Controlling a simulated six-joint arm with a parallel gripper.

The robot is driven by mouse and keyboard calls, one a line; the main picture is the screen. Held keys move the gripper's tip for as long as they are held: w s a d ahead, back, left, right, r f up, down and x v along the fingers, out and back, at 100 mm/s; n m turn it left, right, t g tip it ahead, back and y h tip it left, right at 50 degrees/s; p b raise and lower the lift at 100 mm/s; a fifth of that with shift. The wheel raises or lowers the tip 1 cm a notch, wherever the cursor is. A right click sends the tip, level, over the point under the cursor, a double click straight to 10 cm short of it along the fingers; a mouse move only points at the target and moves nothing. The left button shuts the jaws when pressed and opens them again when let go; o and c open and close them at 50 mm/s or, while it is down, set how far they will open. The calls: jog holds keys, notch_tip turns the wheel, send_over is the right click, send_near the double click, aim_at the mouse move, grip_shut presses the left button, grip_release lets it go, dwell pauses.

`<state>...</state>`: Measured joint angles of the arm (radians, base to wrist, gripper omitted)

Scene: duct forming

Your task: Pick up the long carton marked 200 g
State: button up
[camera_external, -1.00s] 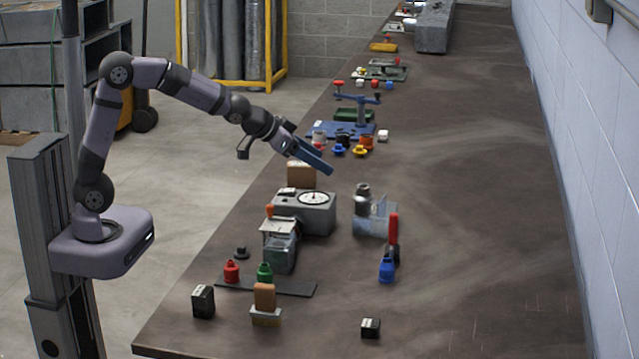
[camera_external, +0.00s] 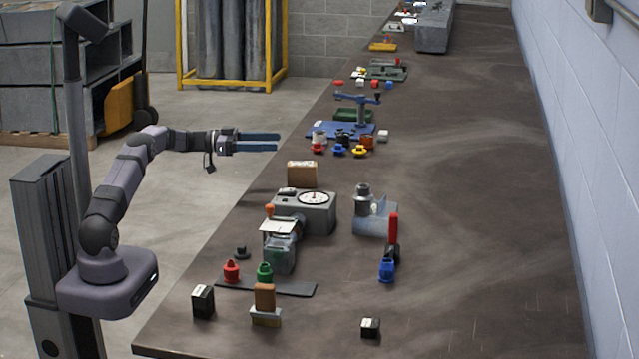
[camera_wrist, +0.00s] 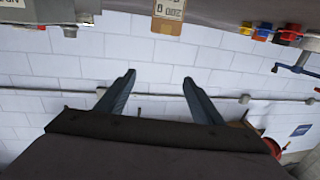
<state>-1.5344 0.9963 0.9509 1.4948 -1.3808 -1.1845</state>
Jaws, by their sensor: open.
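A brown carton (camera_external: 302,172) stands on the bench behind the grey dial scale; its label does not show from this side. In the wrist view, which looks upside down, a brown carton (camera_wrist: 166,26) at the top edge bears a pale label that seems to read 200 g; part of it is cut off. My gripper (camera_external: 278,142) is level above the bench's left edge, up and to the left of the carton, apart from it. Its two blue-grey fingers also show in the wrist view (camera_wrist: 159,79), spread with nothing between them.
The grey dial scale (camera_external: 312,215) stands right in front of the carton. A blue tray (camera_external: 335,130) with coloured pieces lies behind it. A grey metal fixture (camera_external: 373,215) and a red-handled tool (camera_external: 393,232) stand to the right. The bench's right side (camera_external: 480,200) is clear.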

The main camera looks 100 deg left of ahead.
send_near(295, 164)
jog(key=w, duration=0.2)
jog(key=shift+w+a+f, duration=0.2)
jog(key=shift+w+a, duration=0.1)
jog(key=shift+a, duration=0.05)
jog(key=shift+w+a+r+p, duration=0.1)
jog(key=shift+w+a+p, duration=0.15)
jog(key=shift+w, duration=0.95)
jog(key=shift+w+a+p, duration=0.15)
jog(key=shift+w+a, duration=0.05)
jog(key=shift+w, duration=1)
jog(key=shift+w+a+r+p, duration=0.1)
jog(key=shift+w+a+p, duration=0.15)
jog(key=shift+w, duration=0.95)
jog(key=c, duration=1.3)
